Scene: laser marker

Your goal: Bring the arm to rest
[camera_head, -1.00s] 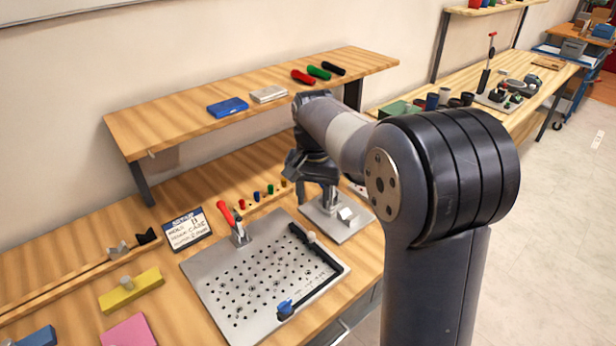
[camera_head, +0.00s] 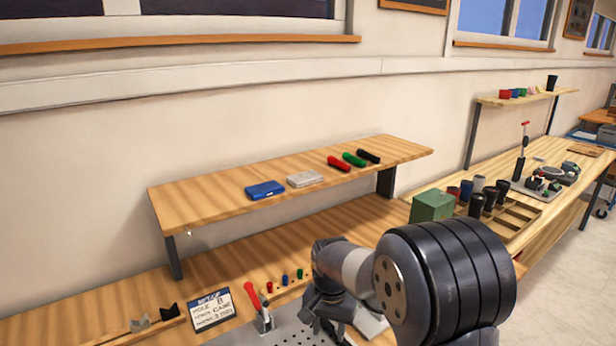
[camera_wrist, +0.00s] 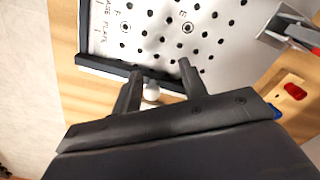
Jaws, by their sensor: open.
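My gripper (camera_wrist: 160,82) shows in the wrist view with its two dark fingers apart and nothing between them. It hangs over the front edge of the perforated base plate (camera_wrist: 215,50), which is pale with dark holes and a black L-shaped fence (camera_wrist: 125,68). A small round white knob (camera_wrist: 152,93) shows between the fingers, below them on the fence side. In the head view my arm folds over the right part of the bench and its wrist hides part of the plate (camera_head: 290,333); the fingertips are not clear there.
A red-handled clamp (camera_head: 262,312) stands by the plate, beside a written sign (camera_head: 212,309). A raised shelf (camera_head: 220,205) behind holds a blue case (camera_head: 265,190), a grey case (camera_head: 304,179) and red, green and black handles. A green box (camera_head: 432,205) and dark cups stand at right.

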